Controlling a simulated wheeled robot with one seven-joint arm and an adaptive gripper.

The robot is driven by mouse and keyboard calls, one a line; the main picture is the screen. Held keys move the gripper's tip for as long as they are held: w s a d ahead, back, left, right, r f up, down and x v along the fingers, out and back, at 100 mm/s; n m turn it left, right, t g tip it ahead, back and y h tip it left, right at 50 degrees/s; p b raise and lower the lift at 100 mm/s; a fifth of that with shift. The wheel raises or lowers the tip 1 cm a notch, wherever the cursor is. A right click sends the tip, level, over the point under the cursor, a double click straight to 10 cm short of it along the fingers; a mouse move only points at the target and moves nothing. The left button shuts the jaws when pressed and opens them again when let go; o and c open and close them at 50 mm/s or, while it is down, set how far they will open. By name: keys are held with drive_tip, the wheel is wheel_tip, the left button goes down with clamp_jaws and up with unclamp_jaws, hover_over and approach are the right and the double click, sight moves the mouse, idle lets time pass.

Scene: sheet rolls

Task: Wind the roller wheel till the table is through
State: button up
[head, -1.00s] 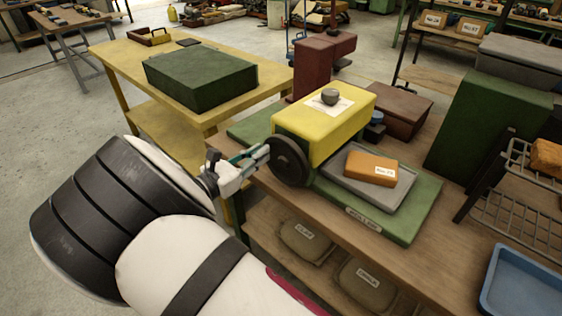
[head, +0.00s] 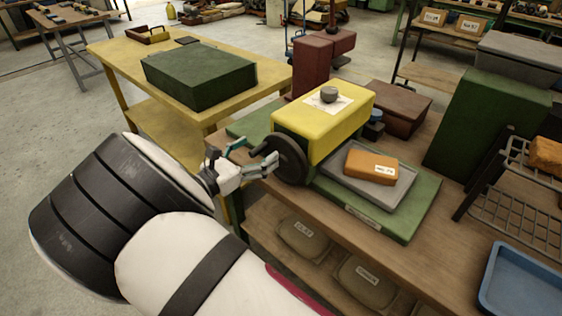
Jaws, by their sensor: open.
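The roller machine has a yellow housing (head: 318,122) on a long green base (head: 408,222). Its dark roller wheel (head: 291,160) is on the housing's near left side. A grey flat table (head: 398,193) lies on the base to the right of the housing, bearing an orange block (head: 369,168) with a white label. Its left end is hidden by the housing and wheel. My gripper (head: 262,156) is open at the wheel's left side, its fingers spread, close to the rim. I cannot tell whether a finger touches the wheel or its handle.
The machine stands on a wooden bench (head: 340,222). A yellow table (head: 112,52) with a green box (head: 200,78) is behind left. A dark red post (head: 311,68) and brown box (head: 398,108) stand behind the machine. A wire rack (head: 515,205) and blue tray (head: 522,283) are at right.

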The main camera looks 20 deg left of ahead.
drive_tip(key=shift+s, duration=0.1)
drive_tip(key=p+v, duration=0.1)
drive_tip(key=v, duration=0.8)
drive_tip(key=shift+p, duration=0.3)
idle(0.4)
